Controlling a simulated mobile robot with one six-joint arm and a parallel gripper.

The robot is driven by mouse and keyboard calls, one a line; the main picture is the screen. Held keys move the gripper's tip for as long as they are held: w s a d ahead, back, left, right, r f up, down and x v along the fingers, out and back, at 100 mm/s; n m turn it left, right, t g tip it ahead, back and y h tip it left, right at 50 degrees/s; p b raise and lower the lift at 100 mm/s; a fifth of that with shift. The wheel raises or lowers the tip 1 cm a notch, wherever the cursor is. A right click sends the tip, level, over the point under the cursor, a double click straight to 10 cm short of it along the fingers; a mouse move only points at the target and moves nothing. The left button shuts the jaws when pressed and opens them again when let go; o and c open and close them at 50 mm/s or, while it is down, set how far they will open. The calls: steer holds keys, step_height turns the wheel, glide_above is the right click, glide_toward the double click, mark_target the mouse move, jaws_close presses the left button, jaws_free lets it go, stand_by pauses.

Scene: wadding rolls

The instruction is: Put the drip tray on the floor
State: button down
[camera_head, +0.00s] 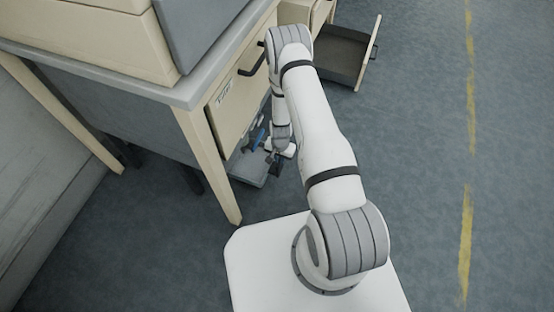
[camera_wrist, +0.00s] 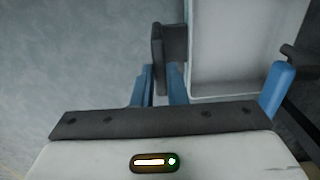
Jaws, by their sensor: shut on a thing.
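The drip tray appears as a pale, shallow tray (camera_wrist: 245,45) with raised walls in the wrist view. My gripper (camera_wrist: 228,52), with blue fingers and dark pads, is shut on it, with one pad against its left wall. The right finger is partly hidden, so the exact hold there is unclear. In the head view my gripper (camera_head: 267,152) is low beside the bench, below the cream front. A greyish tray (camera_head: 247,170) shows small beneath it, partly covered by the bench leg and gripper. Whether its underside touches the floor cannot be told.
The bench (camera_head: 188,92) has a cream leg (camera_head: 213,165) close to my gripper. An open drawer (camera_head: 338,55) juts out beyond my arm. The blue-grey floor (camera_head: 415,150) to the right is clear, with a worn yellow line (camera_head: 466,235).

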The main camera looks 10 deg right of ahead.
steer(key=shift+w+a+r+p, duration=0.1)
steer(key=shift+a+r+p, duration=0.05)
steer(key=shift+a+p, duration=0.15)
step_height(320, 180, down, 4)
steer(key=shift+f+b, duration=0.1)
steer(key=shift+b, duration=1)
steer(key=c, duration=1.9)
jaws_free()
steer(key=o, duration=0.4)
steer(key=shift+o, duration=0.2)
